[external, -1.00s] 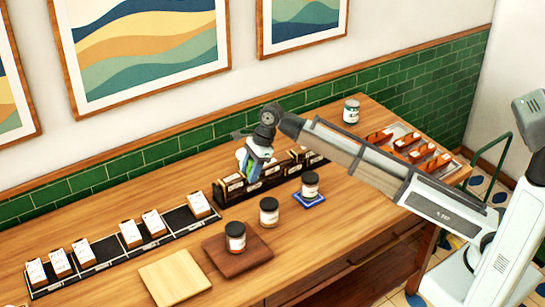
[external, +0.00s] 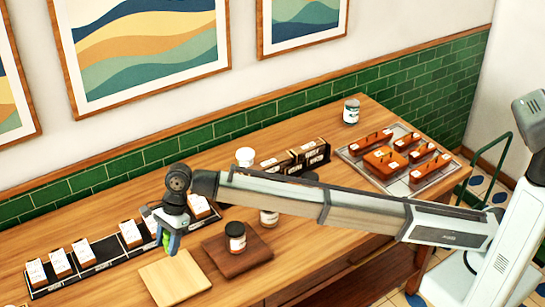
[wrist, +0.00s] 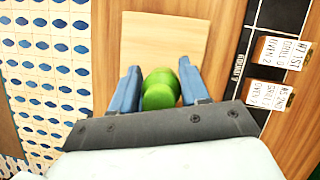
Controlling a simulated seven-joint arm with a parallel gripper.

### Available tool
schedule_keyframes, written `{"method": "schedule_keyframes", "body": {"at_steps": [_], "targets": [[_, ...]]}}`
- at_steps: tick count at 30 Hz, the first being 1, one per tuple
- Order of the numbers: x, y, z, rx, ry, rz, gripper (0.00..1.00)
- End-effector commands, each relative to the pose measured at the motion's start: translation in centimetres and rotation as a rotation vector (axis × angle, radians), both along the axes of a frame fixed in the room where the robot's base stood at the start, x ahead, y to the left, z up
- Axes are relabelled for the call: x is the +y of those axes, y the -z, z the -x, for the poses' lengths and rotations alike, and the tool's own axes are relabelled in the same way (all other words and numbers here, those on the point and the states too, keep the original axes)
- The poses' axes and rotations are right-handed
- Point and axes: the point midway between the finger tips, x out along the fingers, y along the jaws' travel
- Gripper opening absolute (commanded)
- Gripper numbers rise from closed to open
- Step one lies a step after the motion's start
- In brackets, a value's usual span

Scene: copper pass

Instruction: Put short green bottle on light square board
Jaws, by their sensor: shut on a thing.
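The short green bottle (wrist: 161,90) is between the blue fingers of my gripper (wrist: 162,86) in the wrist view, and the fingers are shut on it. In the external view my gripper (external: 168,244) hangs above the back edge of the light square board (external: 176,283). The board also shows in the wrist view (wrist: 165,28), just beyond the bottle. The bottle appears held above the counter; its exact height is hard to tell. Only a little green shows between the fingers in the external view.
A dark brown board (external: 222,262) with a dark-lidded jar (external: 236,237) stands right of the light board. A black tray strip (external: 100,252) with white-labelled blocks runs behind and left. A tray (external: 350,152) with orange-brown blocks sits far right.

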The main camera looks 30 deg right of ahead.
Motion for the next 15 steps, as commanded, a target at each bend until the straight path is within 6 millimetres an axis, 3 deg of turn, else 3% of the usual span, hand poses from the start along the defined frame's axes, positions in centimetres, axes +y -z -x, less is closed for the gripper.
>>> {"method": "schedule_keyframes", "body": {"at_steps": [3,8,15], "targets": [[1.4,0.0,0.9,0.0,-0.015,0.0,0.14],[1.7,0.9,1.3,0.001,-0.02,0.001,0.14],[1.6,4.6,1.3,0.001,-0.019,0.002,0.14]]}}
